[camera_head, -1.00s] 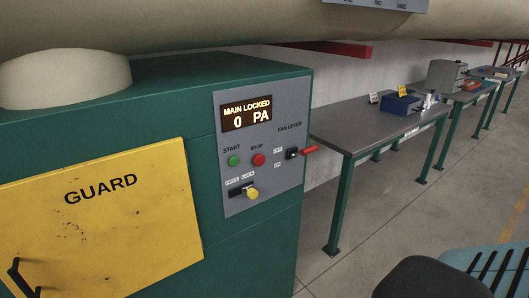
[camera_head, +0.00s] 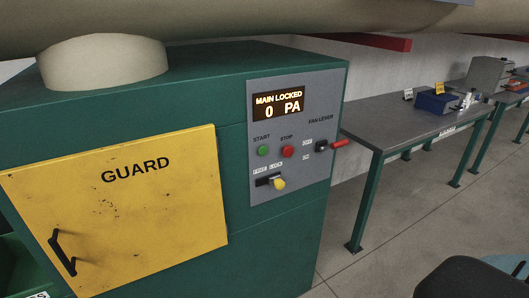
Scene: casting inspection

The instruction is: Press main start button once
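The green start button (camera_head: 263,150) sits under the label START on the grey control panel (camera_head: 292,190) of a green machine. The red stop button (camera_head: 288,151) is just to its right. The display (camera_head: 279,104) above reads "MAIN LOCKED 0 PA". A yellow knob (camera_head: 279,183) sits at the right end of a slot below the buttons, under small labels. The red fan lever (camera_head: 338,143) sticks out at the panel's right side. Neither of my grippers shows in this view.
A yellow guard door (camera_head: 130,215) with a black handle (camera_head: 62,252) covers the machine's front left. A grey-topped table (camera_head: 400,126) with a blue box (camera_head: 437,102) stands to the right. A large beige duct (camera_head: 200,18) runs overhead.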

